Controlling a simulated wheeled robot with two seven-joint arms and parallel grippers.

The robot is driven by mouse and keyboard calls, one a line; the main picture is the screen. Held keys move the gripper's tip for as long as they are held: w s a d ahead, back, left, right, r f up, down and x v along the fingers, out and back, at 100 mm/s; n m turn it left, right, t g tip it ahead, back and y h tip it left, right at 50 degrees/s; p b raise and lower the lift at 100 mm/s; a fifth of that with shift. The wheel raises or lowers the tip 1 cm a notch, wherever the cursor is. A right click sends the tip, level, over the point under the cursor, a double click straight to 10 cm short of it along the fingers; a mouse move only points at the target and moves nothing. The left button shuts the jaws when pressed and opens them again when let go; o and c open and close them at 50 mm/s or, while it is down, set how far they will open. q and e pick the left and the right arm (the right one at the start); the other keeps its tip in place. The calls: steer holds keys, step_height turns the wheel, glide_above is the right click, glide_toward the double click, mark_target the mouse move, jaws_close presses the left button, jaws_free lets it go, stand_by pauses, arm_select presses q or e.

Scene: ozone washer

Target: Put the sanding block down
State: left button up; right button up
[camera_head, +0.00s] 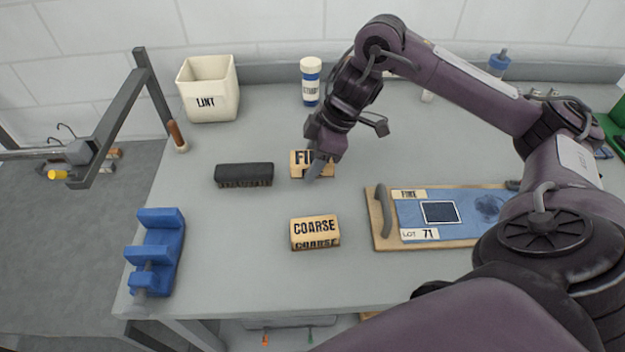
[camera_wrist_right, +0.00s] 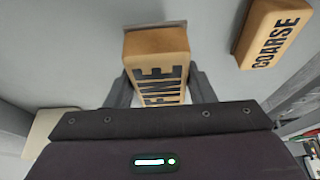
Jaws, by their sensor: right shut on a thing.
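My right gripper (camera_head: 318,166) is shut on the sanding block marked FINE (camera_head: 299,160), a tan block with black letters. The block is partly hidden by the gripper in the head view. In the right wrist view the FINE block (camera_wrist_right: 157,60) sits between the fingers of my right gripper (camera_wrist_right: 157,90). It is at or close above the table; I cannot tell if it touches. A second tan block marked COARSE (camera_head: 315,232) lies apart on the table, nearer the front, and it also shows in the right wrist view (camera_wrist_right: 275,35). My left gripper is not in view.
A black brush (camera_head: 244,174) lies left of the FINE block. A board with a blue sheet marked FINE, LOT 71 (camera_head: 376,240) lies to the right. The grey table (camera_head: 240,270) is clear front left.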

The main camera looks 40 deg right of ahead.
mark_target(313, 184)
steer(key=shift+f, duration=2.25)
steer(key=shift+f, duration=0.1)
steer(key=o, duration=1)
steer(key=shift+o, duration=0.2)
